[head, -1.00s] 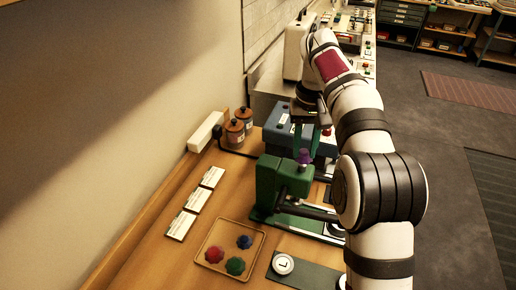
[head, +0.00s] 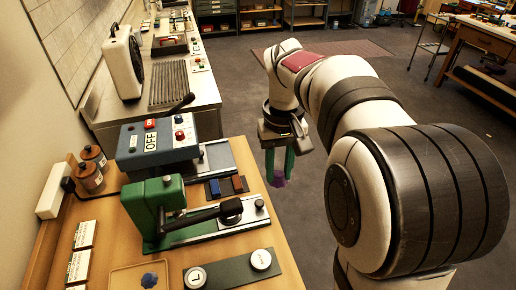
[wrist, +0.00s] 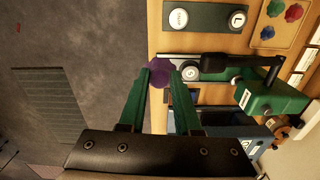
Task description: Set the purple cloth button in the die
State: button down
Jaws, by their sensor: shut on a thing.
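My gripper (head: 278,170) has its green fingers pointing down, to the right of the table edge, with grey floor behind it. It is shut on the purple cloth button (head: 277,182), which hangs at the fingertips. In the wrist view the scalloped purple button (wrist: 162,72) sits between the fingertips. The green press (head: 155,205) stands on the table to the left, apart from my gripper, with a black lever over its metal slide (head: 215,231). In the wrist view a round silver piece (wrist: 192,72) shows on the slide; I cannot tell whether it is the die.
A blue box marked OFF (head: 150,148) stands behind the press. A dark mat (head: 232,272) in front holds two round white pieces. A wooden tray (head: 122,281) holds a blue button; red and green ones show in the wrist view. Jars (head: 91,177) stand at left.

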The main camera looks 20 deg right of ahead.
jog(key=shift+w+a+f+m, duration=1.1)
jog(key=shift+w+a+f, duration=0.65)
jog(key=shift+f, duration=1.85)
jog(key=shift+w+a+f+m, duration=1.1)
jog(key=shift+w+a+f, duration=0.6)
jog(key=shift+f, duration=1.9)
jog(key=shift+w+a+f+m, duration=1.1)
jog(key=shift+w+a+f, duration=0.6)
jog(key=shift+f, duration=1.9)
jog(key=shift+f, duration=0.5)
jog(key=c, duration=0.9)
grip_release()
jog(key=shift+w+r, duration=0.1)
notch_tip(320, 180, up, 11)
